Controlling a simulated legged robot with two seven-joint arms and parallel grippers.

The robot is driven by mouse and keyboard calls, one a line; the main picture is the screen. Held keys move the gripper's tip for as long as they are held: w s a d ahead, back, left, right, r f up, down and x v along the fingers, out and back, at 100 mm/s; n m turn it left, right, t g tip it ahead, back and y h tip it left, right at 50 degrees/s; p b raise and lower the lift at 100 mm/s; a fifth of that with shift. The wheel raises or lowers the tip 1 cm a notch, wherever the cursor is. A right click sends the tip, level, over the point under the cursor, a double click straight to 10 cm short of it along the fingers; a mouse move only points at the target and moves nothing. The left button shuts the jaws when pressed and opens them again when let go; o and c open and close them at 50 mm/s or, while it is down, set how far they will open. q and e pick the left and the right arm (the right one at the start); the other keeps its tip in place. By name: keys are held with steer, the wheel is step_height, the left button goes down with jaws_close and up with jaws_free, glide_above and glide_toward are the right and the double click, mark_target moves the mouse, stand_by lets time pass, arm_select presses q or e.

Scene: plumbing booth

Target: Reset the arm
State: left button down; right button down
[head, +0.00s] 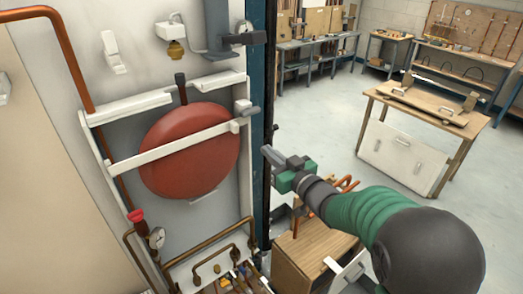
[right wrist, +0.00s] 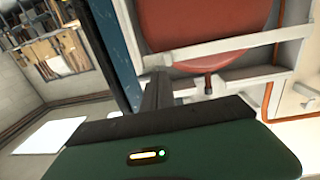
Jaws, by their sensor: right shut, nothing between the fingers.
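My right gripper (head: 268,152) comes in from the right on a green and dark grey arm in the head view. It is shut and empty, in front of the dark post at the right edge of the plumbing panel. In the right wrist view its dark fingers (right wrist: 158,92) are together, pointing toward the panel. A red round tank (head: 190,150) sits behind a white crossbar (head: 170,145) to the left of the gripper, apart from it. The tank also shows in the right wrist view (right wrist: 210,25). My left gripper is not in view.
Copper pipes (head: 70,60), a red-handled valve with a gauge (head: 137,216) and low pipework (head: 215,255) line the panel. A wooden cabinet (head: 310,250) stands below my right arm. A workbench (head: 440,115) stands farther right, with open floor around it.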

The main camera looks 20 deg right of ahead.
steer(key=s+d+f+m+g+h+b, duration=0.1)
steer(key=s+f+g+h, duration=0.2)
steer(key=f, duration=0.4)
steer(key=s+d+f+m+g+h+b, duration=0.1)
steer(key=s+d+f+m+g+h, duration=0.1)
steer(key=s+f, duration=0.4)
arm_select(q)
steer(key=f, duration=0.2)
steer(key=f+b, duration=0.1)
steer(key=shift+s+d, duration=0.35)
arm_select(e)
steer(key=s+a+f+g, duration=0.3)
steer(key=s+f+g, duration=0.1)
steer(key=s+f, duration=0.3)
steer(key=s+a+f+g, duration=0.3)
steer(key=s+f+g, duration=0.2)
steer(key=s, duration=0.7)
step_height(320, 180, down, 3)
steer(key=shift+s+a+r+g+y, duration=0.15)
steer(key=shift+r+g+y, duration=0.05)
steer(key=shift+g+y, duration=0.1)
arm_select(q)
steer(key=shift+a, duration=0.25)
arm_select(e)
steer(key=shift+a, duration=0.25)
